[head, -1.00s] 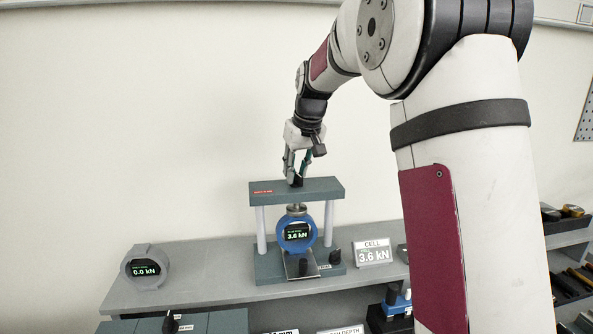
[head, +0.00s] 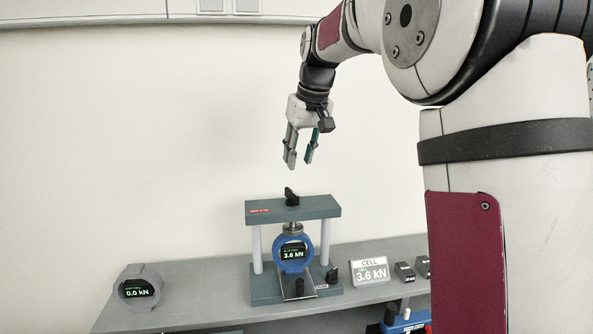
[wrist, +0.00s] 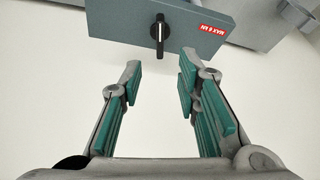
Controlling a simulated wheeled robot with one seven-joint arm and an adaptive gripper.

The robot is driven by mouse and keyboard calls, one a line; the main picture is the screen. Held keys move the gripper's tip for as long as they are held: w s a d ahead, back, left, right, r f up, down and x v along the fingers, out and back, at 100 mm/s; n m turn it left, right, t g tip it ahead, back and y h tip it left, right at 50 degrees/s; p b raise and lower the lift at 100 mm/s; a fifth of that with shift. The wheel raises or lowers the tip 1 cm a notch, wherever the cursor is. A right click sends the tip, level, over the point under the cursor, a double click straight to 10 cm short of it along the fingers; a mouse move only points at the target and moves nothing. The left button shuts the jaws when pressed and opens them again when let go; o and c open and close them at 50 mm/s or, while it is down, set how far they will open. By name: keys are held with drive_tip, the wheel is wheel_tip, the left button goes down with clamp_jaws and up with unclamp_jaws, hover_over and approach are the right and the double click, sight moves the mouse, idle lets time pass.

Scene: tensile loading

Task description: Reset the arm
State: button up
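My gripper (head: 299,160) is open and empty, pointing down in the air above the load frame's top plate (head: 320,207). A black knob (head: 291,197) stands on that plate, clear of the fingers. In the wrist view my gripper (wrist: 159,75) has its two green-padded fingers apart. The knob (wrist: 159,37) lies beyond the fingertips on the top plate (wrist: 120,18), near a red "MAX" label (wrist: 208,29). A blue ring gauge (head: 292,254) under the plate reads 3.6 kN.
A grey round gauge (head: 138,289) reading 0.0 kN stands at the left of the shelf (head: 195,286). A "CELL" display (head: 370,272) reading 3.6 kN stands right of the frame, with small black items (head: 405,272) beside it. The air around my gripper is clear.

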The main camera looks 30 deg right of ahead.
drive_tip(key=shift+s+r, duration=0.25)
drive_tip(key=shift+r, duration=0.4)
